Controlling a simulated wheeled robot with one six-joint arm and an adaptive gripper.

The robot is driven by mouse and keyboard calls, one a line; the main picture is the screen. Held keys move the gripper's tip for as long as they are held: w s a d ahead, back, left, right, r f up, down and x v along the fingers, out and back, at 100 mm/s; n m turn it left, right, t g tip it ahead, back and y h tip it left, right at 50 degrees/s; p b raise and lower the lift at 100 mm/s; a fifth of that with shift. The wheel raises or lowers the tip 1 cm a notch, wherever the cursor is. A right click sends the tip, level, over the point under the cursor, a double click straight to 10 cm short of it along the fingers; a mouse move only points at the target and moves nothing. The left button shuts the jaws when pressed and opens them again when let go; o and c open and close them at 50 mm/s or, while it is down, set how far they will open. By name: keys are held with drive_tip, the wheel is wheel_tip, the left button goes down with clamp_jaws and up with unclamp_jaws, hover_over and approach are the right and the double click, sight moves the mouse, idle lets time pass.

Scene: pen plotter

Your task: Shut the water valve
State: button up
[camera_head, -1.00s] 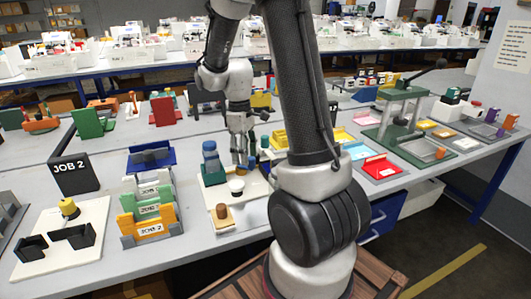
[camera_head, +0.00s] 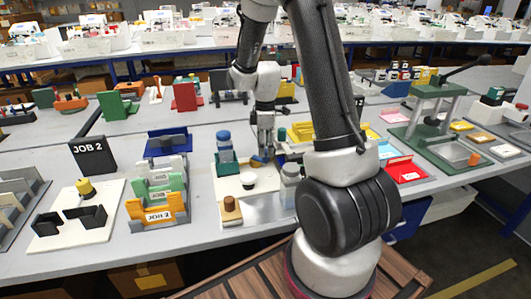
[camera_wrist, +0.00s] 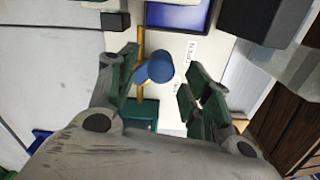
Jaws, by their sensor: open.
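In the wrist view, a blue round-ended handle (camera_wrist: 155,68) stands on a white board (camera_wrist: 169,103), beside a thin yellow-orange bar (camera_wrist: 141,60). It lies between the spread dark-green fingers of my gripper (camera_wrist: 160,85), nearer the left one; I cannot tell if either touches it. Small printed labels (camera_wrist: 190,52) lie right of it, too blurred to read surely. In the head view my gripper (camera_head: 262,150) points down over the white board, right of a blue-capped bottle (camera_head: 224,148). My gripper is open. How the handle is turned is hard to tell.
A blue panel (camera_wrist: 180,14) and a dark block (camera_wrist: 115,21) are near the handle in the wrist view. Job 2 folders (camera_head: 157,205) stand left; a green press (camera_head: 438,130) stands right.

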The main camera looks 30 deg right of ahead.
drive_tip(key=shift+f, duration=1.4)
drive_tip(key=c, duration=1)
